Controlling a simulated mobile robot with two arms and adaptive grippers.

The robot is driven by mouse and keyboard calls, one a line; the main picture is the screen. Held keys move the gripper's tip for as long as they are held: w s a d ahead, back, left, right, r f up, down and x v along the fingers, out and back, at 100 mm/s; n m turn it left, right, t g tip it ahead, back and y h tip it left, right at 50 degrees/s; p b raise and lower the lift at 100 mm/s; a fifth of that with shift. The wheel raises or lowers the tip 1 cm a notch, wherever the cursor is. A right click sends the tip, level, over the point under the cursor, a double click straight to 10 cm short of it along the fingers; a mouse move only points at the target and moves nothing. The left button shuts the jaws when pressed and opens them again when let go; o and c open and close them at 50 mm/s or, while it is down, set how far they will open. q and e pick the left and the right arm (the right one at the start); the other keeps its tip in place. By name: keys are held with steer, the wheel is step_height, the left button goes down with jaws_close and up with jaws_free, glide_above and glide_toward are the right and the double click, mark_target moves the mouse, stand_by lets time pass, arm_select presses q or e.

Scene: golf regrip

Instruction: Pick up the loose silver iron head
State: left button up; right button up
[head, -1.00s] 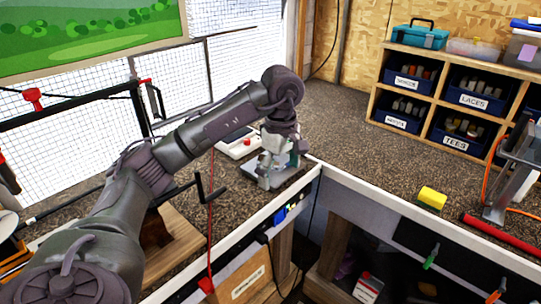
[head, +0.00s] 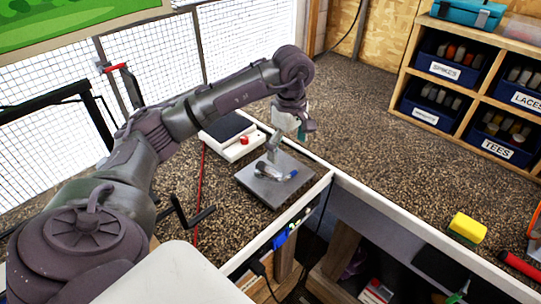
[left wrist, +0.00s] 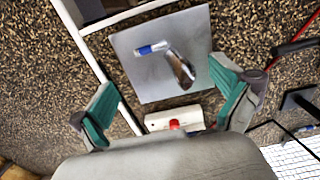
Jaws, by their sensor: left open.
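The silver iron head (left wrist: 181,70) with a blue-and-white neck end (left wrist: 152,48) lies on a square grey metal plate (left wrist: 130,80) in the left wrist view. In the head view it rests on the plate (head: 247,182), with its blue part (head: 290,175) towards the right. My left gripper (head: 293,125) is above the plate and apart from the iron head. In the left wrist view its two teal fingers (left wrist: 168,105) are spread wide with nothing between them. My right gripper is not in view.
A white device with a red button (head: 244,140) stands just behind the plate. The bench's white front edge (head: 315,192) runs close by. The bench right of the plate is clear.

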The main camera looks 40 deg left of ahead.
mark_target(288, 176)
arm_select(q)
step_height(288, 176, down, 3)
steer(key=shift+a+r, duration=0.1)
steer(key=f+p, duration=0.2)
steer(key=f, duration=0.1)
steer(key=shift+w+f, duration=0.1)
steer(key=shift+w, duration=0.25)
step_height(288, 176, down, 2)
steer(key=shift+f+p, duration=0.2)
steer(key=shift+p, duration=0.4)
steer(key=shift+w+f, duration=0.1)
steer(key=shift+f, duration=0.35)
steer(key=shift+c, duration=0.3)
steer(key=c, duration=1.6)
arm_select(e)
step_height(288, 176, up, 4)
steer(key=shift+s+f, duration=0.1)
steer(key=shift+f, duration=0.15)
